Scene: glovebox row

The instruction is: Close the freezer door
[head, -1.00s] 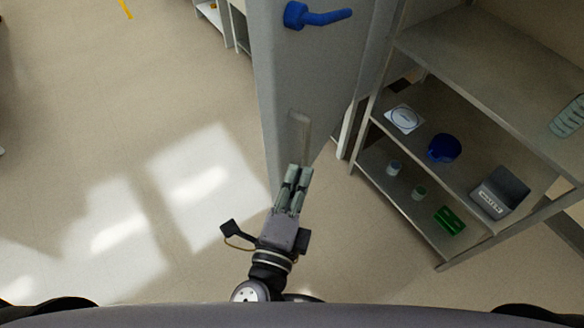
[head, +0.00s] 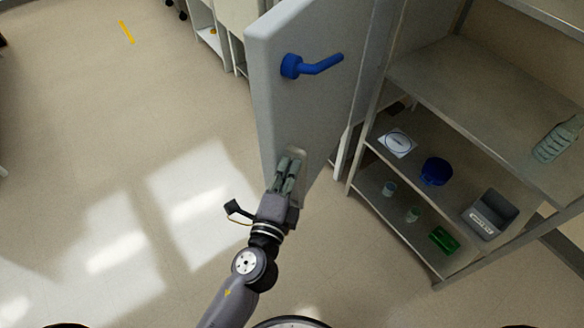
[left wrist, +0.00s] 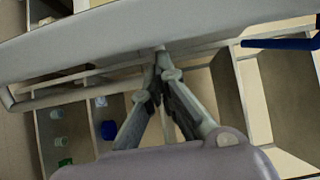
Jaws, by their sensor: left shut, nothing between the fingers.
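The freezer door (head: 300,100) is a tall grey panel standing open in the upper middle of the head view. A blue lever handle (head: 318,65) sits on its face and also shows at the right of the left wrist view (left wrist: 285,43). A pale plate lies low on the door. My left gripper (head: 291,160) is shut and empty, its fingertips in front of that plate. In the left wrist view the closed fingertips (left wrist: 160,62) overlap the door's grey slab (left wrist: 90,38). I cannot tell whether they touch it. My right gripper is out of view.
A metal shelf rack (head: 455,85) stands right of the door, holding a blue bowl (head: 435,171), a grey device (head: 489,214), a green rack (head: 444,240) and small jars.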

